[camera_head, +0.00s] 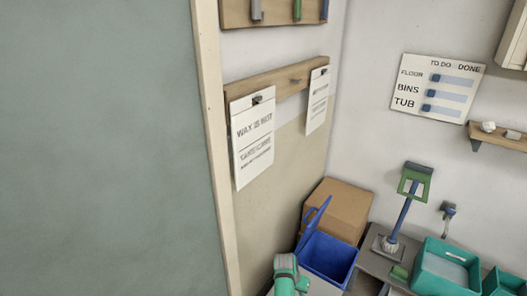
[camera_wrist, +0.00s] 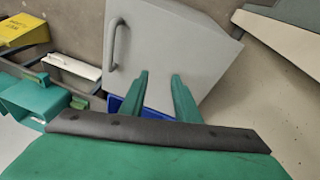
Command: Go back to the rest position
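My gripper (camera_wrist: 158,78) shows in the wrist view with its two green fingers apart. Nothing is held between them. A light grey box-like unit with a grey handle (camera_wrist: 116,45) lies beyond the fingertips, and a strip of blue shows behind the fingers. In the head view a teal and grey part of my arm shows at the bottom edge, in front of a blue bin (camera_head: 328,262); the fingers cannot be made out there.
A cardboard box (camera_head: 338,208) stands behind the blue bin. A teal tub (camera_head: 447,270) and a green-headed tool on a blue stem (camera_head: 405,210) stand at right. A board with sliders (camera_head: 437,88) and hanging paper sheets (camera_head: 253,140) are on the walls. A yellow container (camera_wrist: 22,30) is at upper left in the wrist view.

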